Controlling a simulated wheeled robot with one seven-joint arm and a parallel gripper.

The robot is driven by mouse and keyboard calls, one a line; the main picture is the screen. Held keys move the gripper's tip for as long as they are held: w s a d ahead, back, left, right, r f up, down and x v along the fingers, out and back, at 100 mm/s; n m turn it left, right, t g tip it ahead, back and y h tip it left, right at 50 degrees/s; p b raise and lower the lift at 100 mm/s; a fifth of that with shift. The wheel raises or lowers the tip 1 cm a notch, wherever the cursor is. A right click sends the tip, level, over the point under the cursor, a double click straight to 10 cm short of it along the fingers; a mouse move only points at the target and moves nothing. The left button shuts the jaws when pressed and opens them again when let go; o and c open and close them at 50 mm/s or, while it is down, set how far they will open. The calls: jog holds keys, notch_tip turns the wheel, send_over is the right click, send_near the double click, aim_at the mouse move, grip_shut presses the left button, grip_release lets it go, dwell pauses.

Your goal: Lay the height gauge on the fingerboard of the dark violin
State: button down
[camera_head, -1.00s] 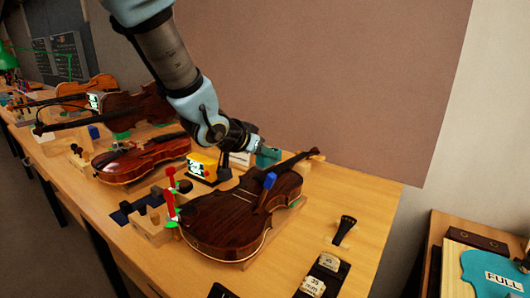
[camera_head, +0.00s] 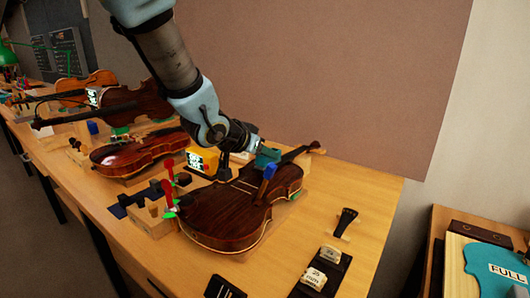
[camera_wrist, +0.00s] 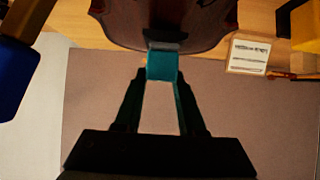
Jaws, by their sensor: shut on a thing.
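The dark violin (camera_head: 225,212) lies on its back on the bench, its neck pointing to the back right. The wrist view shows a reddish-brown rounded instrument body (camera_wrist: 200,15) at the top; I cannot tell which violin it is. My gripper (camera_head: 257,148), also in the wrist view (camera_wrist: 162,78), is shut on a small teal block with a grey top edge (camera_wrist: 162,65), apparently the height gauge. In the head view the teal piece (camera_head: 268,156) hangs just behind the violin's neck end; whether it touches the fingerboard I cannot tell.
A reddish violin (camera_head: 140,153) lies left. A black tray with labelled blocks (camera_head: 318,275) lies front right.

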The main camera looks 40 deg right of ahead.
jog(key=shift+c, duration=2.1)
grip_release()
jog(key=p+v, duration=0.1)
jog(key=v, duration=1)
